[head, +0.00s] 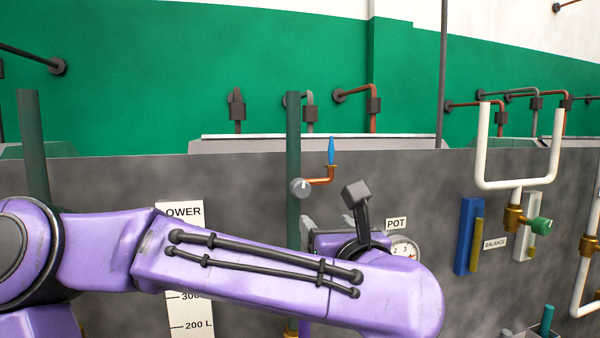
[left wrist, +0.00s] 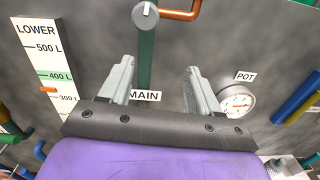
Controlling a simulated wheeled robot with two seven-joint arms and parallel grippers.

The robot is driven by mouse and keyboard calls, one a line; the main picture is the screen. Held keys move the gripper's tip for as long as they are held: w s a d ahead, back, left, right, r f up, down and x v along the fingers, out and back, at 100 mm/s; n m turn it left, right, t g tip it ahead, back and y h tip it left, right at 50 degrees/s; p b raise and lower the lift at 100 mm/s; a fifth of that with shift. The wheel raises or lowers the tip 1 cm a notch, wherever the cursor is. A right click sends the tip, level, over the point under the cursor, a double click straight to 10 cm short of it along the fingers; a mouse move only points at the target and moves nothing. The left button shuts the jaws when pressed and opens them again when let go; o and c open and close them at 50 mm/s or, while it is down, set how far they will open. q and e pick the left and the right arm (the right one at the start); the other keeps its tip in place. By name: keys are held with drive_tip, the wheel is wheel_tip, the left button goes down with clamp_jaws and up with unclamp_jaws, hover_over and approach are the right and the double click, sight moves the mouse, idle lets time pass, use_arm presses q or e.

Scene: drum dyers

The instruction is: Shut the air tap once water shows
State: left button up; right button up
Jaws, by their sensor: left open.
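A small tap with a blue handle (head: 331,150) stands upright on a bent copper pipe (head: 322,181) on the grey machine front. A round grey knob (head: 299,187) sits at the pipe's other end, in front of a green upright pipe (head: 293,125). Which of these is the air tap is not labelled. I see no water at the copper pipe. My left gripper (head: 328,220) is below the knob, largely hidden by my purple arm. In the left wrist view my left gripper (left wrist: 158,68) is open and empty, its fingers below the knob (left wrist: 145,14). My right gripper is out of view.
A LOWER level scale (left wrist: 48,65), a MAIN label (left wrist: 145,96) and a POT gauge (left wrist: 236,102) are near the gripper. At the right are a blue block (head: 467,235), a white U-shaped pipe (head: 515,184) and a green valve knob (head: 541,225).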

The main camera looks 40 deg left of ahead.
sight(303, 189)
use_arm(q)
drive_tip(key=s+r+n, duration=0.3)
drive_tip(key=r, duration=0.2)
drive_tip(key=shift+g, duration=0.3)
drive_tip(key=p+x, duration=0.6)
drive_tip(key=x, duration=0.4)
drive_tip(key=shift+w+a, duration=0.1)
drive_tip(key=shift+a, duration=0.15)
drive_tip(key=shift+w+a, duration=0.15)
drive_tip(key=shift+a, duration=0.05)
drive_tip(key=shift+w+f, duration=0.1)
drive_tip(key=shift+f, duration=0.05)
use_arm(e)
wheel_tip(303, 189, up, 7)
use_arm(q)
drive_tip(key=shift+d, duration=0.1)
drive_tip(key=c, duration=1)
drive_tip(key=b, duration=0.3)
drive_tip(key=shift+f+n+b, duration=0.3)
drive_tip(key=shift+f+n, duration=0.1)
drive_tip(key=shift+c, duration=0.2)
drive_tip(key=shift+r+b, duration=0.1)
drive_tip(key=shift+b, duration=0.3)
drive_tip(key=shift+r+n, duration=0.3)
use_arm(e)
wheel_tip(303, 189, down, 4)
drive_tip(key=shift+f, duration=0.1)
